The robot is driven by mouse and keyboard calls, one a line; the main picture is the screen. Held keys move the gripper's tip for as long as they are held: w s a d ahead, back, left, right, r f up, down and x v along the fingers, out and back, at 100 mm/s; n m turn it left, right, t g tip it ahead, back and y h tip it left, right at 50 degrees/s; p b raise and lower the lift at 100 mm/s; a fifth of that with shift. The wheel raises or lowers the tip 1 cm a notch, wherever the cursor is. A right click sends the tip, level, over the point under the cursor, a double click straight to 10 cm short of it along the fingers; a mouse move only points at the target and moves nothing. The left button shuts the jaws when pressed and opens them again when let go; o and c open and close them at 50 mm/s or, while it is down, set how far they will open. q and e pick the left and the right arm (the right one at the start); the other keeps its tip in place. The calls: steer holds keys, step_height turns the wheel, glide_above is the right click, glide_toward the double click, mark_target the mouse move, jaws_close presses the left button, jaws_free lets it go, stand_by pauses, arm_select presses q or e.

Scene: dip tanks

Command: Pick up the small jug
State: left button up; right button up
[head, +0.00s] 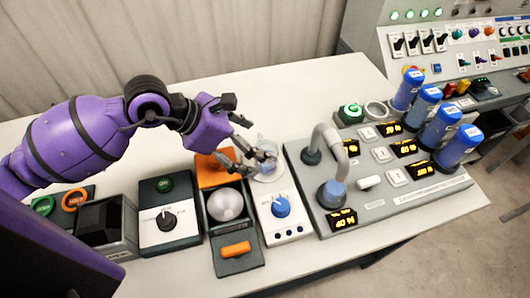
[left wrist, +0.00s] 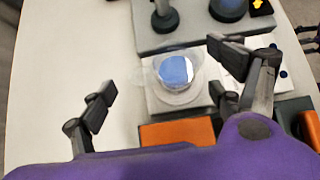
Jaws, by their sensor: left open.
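The small jug (head: 268,150) looks clear, with blue inside. It stands upright on the pale plate at the back of a white unit with a blue knob (head: 281,206). In the left wrist view the jug (left wrist: 177,72) shows from above, between and beyond the two fingers. My left gripper (head: 246,145) is open and empty, just left of the jug in the head view. In the left wrist view its fingers (left wrist: 165,80) are spread wide. One finger partly covers the jug in the head view, and I cannot tell whether it touches. My right gripper is not seen.
A grey console (head: 378,185) with a curved pipe (head: 328,145) and several blue cylinders stands close to the right of the jug. An orange-and-black unit with a grey ball (head: 225,204) is at its left. The white table (head: 215,82) is clear behind.

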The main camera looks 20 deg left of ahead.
mark_target(259, 143)
arm_select(q)
steer(key=x, duration=0.3)
steer(key=shift+w+d+f, duration=0.15)
steer(key=shift+w+f, duration=0.1)
steer(key=shift+w, duration=0.2)
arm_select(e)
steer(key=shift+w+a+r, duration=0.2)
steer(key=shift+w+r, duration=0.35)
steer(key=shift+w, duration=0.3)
arm_select(q)
steer(key=c, duration=1.2)
steer(key=shift+c, duration=0.2)
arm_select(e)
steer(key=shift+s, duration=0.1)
